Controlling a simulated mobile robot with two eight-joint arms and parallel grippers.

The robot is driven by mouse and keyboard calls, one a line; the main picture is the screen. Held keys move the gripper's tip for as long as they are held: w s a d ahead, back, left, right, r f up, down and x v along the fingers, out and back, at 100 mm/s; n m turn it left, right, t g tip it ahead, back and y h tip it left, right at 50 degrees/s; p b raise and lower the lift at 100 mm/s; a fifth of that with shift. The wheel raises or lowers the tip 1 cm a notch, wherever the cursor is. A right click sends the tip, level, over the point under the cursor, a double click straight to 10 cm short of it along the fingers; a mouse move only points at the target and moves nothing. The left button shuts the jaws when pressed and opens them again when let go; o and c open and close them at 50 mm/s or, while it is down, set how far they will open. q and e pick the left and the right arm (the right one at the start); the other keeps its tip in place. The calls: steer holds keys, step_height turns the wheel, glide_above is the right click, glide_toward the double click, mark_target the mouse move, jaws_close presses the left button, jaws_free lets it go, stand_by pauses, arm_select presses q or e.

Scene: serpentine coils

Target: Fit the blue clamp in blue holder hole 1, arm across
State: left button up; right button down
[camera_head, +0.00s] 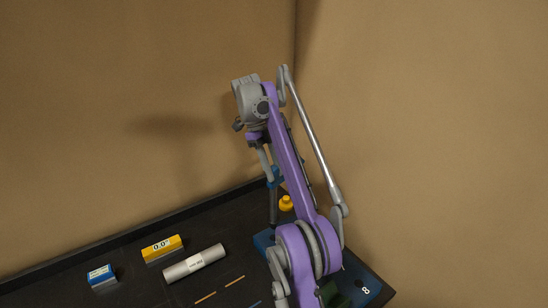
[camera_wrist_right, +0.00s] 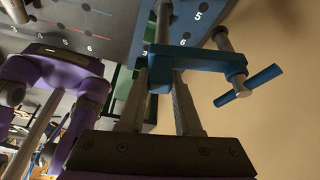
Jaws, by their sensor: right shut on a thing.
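My right gripper (camera_wrist_right: 168,95) is shut on the blue clamp (camera_wrist_right: 195,57), whose blue body lies across the fingertips. A blue cross handle on a grey screw sticks out to the right in the wrist view. In the head view the clamp (camera_head: 274,177) shows small and partly hidden beside my purple arm, above the table's far end. The blue holder (camera_head: 374,287) is mostly hidden behind my arm in the head view. In the wrist view a blue-grey plate with numbered dark holes, probably the holder (camera_wrist_right: 190,14), lies beyond the clamp. I cannot tell whether the clamp touches it.
The dark table (camera_head: 135,285) carries a white labelled cylinder (camera_head: 195,262), a yellow box with a display (camera_head: 162,249) and a blue box (camera_head: 101,276). A yellow object (camera_head: 286,203) stands near the clamp. A green object (camera_head: 337,296) shows beside my arm. Brown walls rise behind.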

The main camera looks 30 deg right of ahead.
steer(key=shift+w+d+f, duration=0.1)
steer(key=shift+w+d, duration=0.15)
steer(key=shift+w, duration=0.2)
steer(key=shift+s+f, duration=0.1)
steer(key=shift+f, duration=0.4)
steer(key=shift+s+a+f, duration=0.1)
steer(key=shift+f, duration=0.75)
steer(key=shift+f+b, duration=0.3)
steer(key=shift+f, duration=0.35)
arm_select(q)
steer(key=shift+d+f, duration=0.25)
steer(key=shift+f, duration=0.2)
arm_select(e)
steer(key=shift+f, duration=0.2)
arm_select(q)
steer(key=shift+w, duration=0.1)
